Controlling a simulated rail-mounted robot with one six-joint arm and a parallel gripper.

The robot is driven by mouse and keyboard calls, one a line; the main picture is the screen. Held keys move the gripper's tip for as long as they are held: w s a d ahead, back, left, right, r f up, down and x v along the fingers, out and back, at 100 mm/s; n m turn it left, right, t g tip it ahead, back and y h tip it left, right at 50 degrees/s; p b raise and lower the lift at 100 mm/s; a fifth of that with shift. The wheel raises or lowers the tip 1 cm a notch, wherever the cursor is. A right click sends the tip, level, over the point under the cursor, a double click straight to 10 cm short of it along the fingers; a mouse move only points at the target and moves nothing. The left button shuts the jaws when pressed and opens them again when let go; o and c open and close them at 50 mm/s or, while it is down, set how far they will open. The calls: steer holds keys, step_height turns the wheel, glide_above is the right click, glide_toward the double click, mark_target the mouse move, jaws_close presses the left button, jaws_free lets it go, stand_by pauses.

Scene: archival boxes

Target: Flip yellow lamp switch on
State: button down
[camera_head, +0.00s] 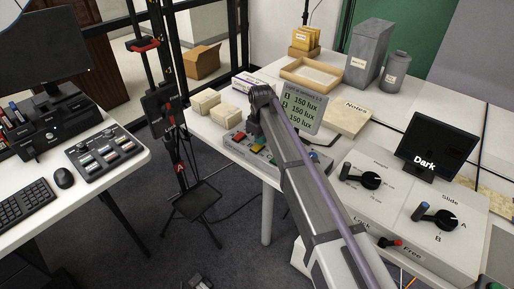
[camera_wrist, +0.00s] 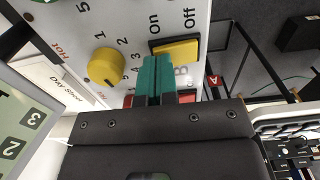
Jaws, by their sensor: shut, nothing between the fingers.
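The yellow lamp switch (camera_wrist: 180,48) is a wide rocker in a dark frame on a grey panel (camera_wrist: 135,18) in the wrist view. "On" is printed by its left part and "Off" by its right part. Which side is pressed down I cannot tell. My gripper (camera_wrist: 154,62) has teal fingers that are shut together and empty. The fingertips overlap the switch's lower left edge in the picture; whether they touch it I cannot tell. In the head view my arm hides much of the panel.
A round yellow knob (camera_wrist: 105,67) with numbers sits left of the switch. Red parts show partly behind my gripper. A display (camera_head: 299,108) reading 150 lux on each line stands behind the panel. Cream boxes (camera_head: 203,102) stand left of it.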

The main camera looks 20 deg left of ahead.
steer(key=shift+f, duration=0.35)
step_height(320, 180, up, 6)
steer(key=p, duration=0.5)
steer(key=shift+r+p, duration=0.15)
steer(key=shift+p, duration=0.25)
steer(key=s+d+m, duration=0.2)
steer(key=s+d, duration=0.1)
steer(key=s+d+m, duration=0.1)
steer(key=s+d, duration=0.2)
steer(key=shift+d+m, duration=0.25)
steer(key=shift+m, duration=0.15)
steer(key=s+d+r+m+p, duration=0.1)
steer(key=s+d+m, duration=0.2)
steer(key=d, duration=0.8)
steer(key=s+d+r+m+p, duration=0.1)
steer(key=s+d+m, duration=0.2)
steer(key=s+d, duration=0.5)
steer(key=s+d+r+m+p, duration=0.2)
steer(key=s+d+m, duration=0.2)
steer(key=d, duration=1.1)
steer(key=shift+s+d, duration=0.25)
steer(key=shift+s, duration=0.4)
